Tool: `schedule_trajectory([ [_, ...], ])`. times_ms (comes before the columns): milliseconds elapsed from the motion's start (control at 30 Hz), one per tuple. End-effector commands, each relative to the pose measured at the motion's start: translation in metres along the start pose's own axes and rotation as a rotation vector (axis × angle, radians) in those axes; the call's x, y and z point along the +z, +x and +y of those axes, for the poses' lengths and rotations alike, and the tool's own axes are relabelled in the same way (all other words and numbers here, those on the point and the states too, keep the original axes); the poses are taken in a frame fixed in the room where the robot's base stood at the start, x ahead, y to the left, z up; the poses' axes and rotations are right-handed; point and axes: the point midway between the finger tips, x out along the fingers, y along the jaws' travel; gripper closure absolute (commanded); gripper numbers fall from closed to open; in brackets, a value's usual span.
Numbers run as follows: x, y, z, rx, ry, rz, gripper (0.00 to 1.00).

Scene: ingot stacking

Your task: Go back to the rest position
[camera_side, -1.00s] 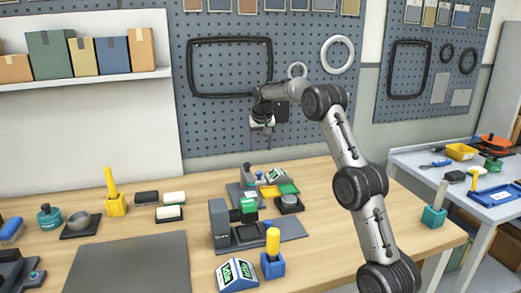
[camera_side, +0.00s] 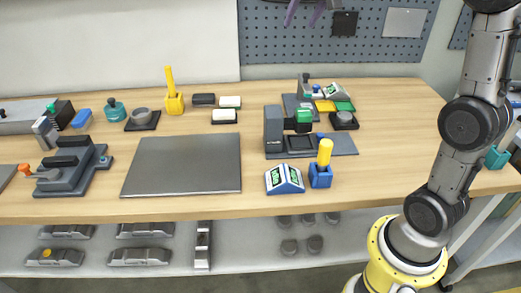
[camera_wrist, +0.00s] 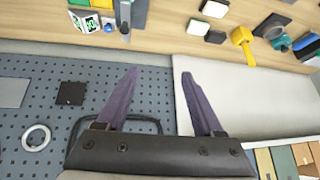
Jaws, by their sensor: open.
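My gripper (camera_side: 303,12) is high at the top edge of the side view, in front of the pegboard and well above the table. Its two purple fingers are spread apart with nothing between them, as the wrist view (camera_wrist: 159,75) also shows. Most of the hand and the upper arm links are cut off by the top of the side view. Several grey ingot-shaped bars (camera_side: 145,230) lie on the shelf under the table. A flat grey plate (camera_side: 182,165) on the table is bare.
The wooden table (camera_side: 400,110) carries a grey press-like fixture (camera_side: 273,130), a yellow-handled tool in a blue holder (camera_side: 320,175), a green-lit display (camera_side: 284,180), black and white blocks (camera_side: 224,116), and a grey clamp fixture (camera_side: 75,165). The air around my gripper is clear of objects.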

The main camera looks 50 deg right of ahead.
Motion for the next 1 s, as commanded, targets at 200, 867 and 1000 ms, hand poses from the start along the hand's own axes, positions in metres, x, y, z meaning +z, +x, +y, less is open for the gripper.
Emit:
schedule_trajectory([
  [200, 0.087, -0.074, -0.023, -0.106, -0.145, 0.017, 0.31],
  [867, 0.35, -0.074, 0.034, -0.257, -0.555, -0.133, 0.31],
  [1000, 0.349, -0.075, 0.033, -0.262, -0.587, -0.125, 0.31],
])
